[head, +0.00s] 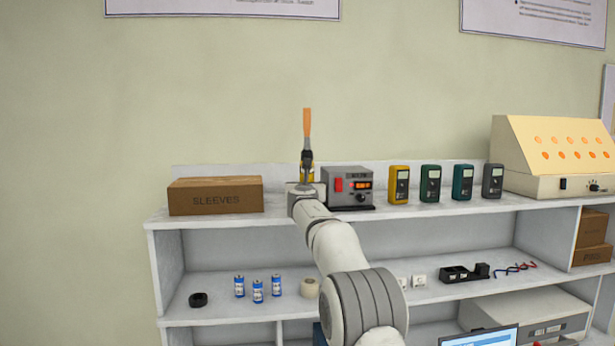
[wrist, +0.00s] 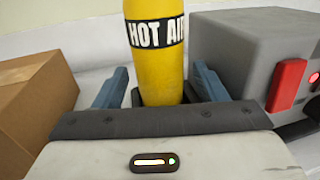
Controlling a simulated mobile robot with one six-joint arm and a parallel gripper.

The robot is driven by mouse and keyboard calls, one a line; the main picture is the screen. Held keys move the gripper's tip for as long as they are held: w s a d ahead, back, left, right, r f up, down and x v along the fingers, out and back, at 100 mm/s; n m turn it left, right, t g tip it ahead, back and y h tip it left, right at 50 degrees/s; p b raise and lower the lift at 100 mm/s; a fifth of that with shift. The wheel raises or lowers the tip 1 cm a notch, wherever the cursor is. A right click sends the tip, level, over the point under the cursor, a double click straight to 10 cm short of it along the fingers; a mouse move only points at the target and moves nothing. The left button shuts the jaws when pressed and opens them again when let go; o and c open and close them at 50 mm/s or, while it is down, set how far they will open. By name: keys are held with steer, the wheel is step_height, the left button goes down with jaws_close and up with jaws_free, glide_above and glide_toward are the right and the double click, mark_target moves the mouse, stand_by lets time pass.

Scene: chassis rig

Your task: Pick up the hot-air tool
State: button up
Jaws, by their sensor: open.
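The hot-air tool (wrist: 155,62) is a yellow upright cylinder with a black and white "HOT AIR" band in the wrist view. Its top is cut off by the frame edge. My gripper (wrist: 158,80) is open, with one blue-grey finger on each side of the tool and a visible gap on both sides. In the head view my gripper (head: 306,167) is at the top shelf, and only a sliver of the yellow tool (head: 312,172) shows behind it. An orange upright piece (head: 306,122) shows above; I cannot tell what it belongs to.
A grey control box (head: 347,186) with a red switch stands close on the right. A brown "SLEEVES" box (head: 215,196) stands on the left. Several meters (head: 430,183) stand farther right on the shelf (head: 430,207). The wall is behind.

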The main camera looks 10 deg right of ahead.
steer(key=shift+w+d, duration=0.1)
steer(key=shift+w, duration=0.15)
steer(key=shift+r, duration=0.1)
steer(key=c, duration=1.4)
